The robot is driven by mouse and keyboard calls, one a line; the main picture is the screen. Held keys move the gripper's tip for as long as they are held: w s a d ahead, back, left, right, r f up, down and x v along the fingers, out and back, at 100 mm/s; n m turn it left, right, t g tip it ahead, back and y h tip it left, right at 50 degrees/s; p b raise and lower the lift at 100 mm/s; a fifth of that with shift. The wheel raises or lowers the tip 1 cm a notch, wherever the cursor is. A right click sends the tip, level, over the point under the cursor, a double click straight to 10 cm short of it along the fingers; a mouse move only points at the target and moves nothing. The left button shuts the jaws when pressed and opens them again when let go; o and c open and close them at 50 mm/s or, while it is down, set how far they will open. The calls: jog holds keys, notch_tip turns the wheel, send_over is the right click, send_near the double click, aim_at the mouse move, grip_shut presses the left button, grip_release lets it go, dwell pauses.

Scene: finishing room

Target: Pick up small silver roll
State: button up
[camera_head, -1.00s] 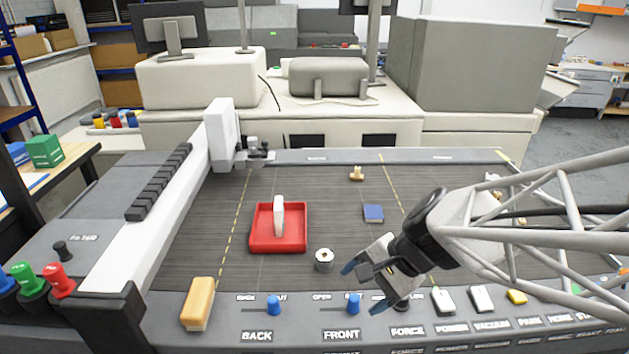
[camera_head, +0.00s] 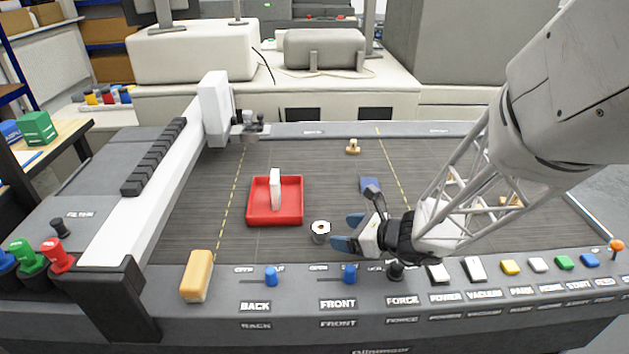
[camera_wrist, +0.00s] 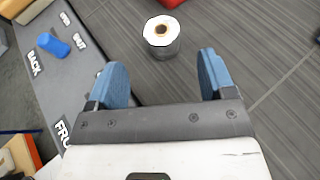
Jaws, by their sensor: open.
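The small silver roll (camera_head: 320,232) stands upright on the dark striped bed, in front and to the right of the red tray. In the wrist view the roll (camera_wrist: 162,38) shows a white top with a brown core, just beyond the fingertips and roughly centred between them. My gripper (camera_head: 344,231) is open, with blue finger pads, low over the bed at the right of the roll. In the wrist view my gripper (camera_wrist: 163,78) has nothing between its fingers.
A red tray (camera_head: 258,216) holding a white upright block (camera_head: 275,188) is behind the roll. A control panel with a blue FRONT knob (camera_head: 349,273) and a tan block (camera_head: 197,276) edges the front.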

aim_at(326, 229)
jog(key=shift+w, duration=0.1)
dwell(0.3)
jog(key=shift+x, duration=1.3)
jog(key=shift+x, duration=2.55)
jog(key=shift+w, duration=0.1)
jog(key=shift+c, duration=0.2)
jog(key=c, duration=1)
